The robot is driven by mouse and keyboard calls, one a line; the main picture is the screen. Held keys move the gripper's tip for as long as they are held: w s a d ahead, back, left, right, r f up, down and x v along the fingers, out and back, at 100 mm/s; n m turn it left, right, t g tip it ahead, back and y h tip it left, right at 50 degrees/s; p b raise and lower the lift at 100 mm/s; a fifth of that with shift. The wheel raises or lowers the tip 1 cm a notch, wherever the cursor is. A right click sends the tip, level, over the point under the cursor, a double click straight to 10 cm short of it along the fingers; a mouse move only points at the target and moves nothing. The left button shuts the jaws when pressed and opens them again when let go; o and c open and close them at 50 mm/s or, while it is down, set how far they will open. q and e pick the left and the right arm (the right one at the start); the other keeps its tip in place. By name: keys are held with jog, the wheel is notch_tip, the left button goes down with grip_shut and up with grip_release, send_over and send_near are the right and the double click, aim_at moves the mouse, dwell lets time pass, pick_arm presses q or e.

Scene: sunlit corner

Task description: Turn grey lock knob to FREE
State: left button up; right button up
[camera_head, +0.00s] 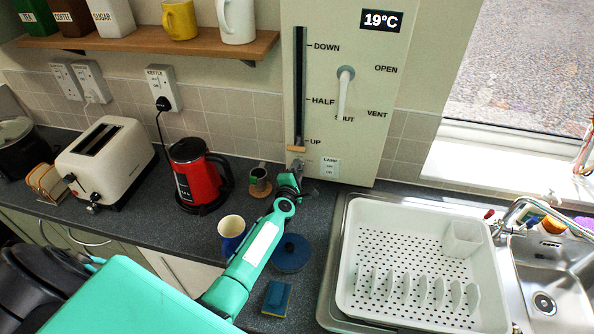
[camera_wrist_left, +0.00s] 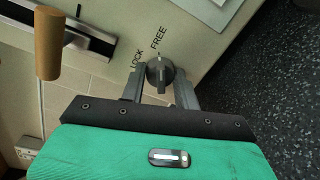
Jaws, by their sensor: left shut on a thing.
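The grey lock knob (camera_wrist_left: 160,73) is on the pale wall panel, with the words LOCK and FREE printed beside it in the left wrist view. Its ridge stands roughly upright in that view and appears to point toward FREE. My left gripper (camera_wrist_left: 161,88) is shut on the knob, one finger on each side. In the head view my left gripper (camera_head: 291,180) is at the panel's lower left edge and hides most of the knob. My right gripper is not in view.
A wooden slider handle (camera_head: 296,148) sits just above my gripper, at UP. A lamp switch (camera_head: 329,167) is to its right.

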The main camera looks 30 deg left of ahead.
pick_arm(q)
jog(key=o, duration=1)
jog(key=shift+c, duration=0.2)
jog(key=shift+s, duration=0.1)
jog(key=v, duration=1.3)
jog(key=shift+s, duration=0.3)
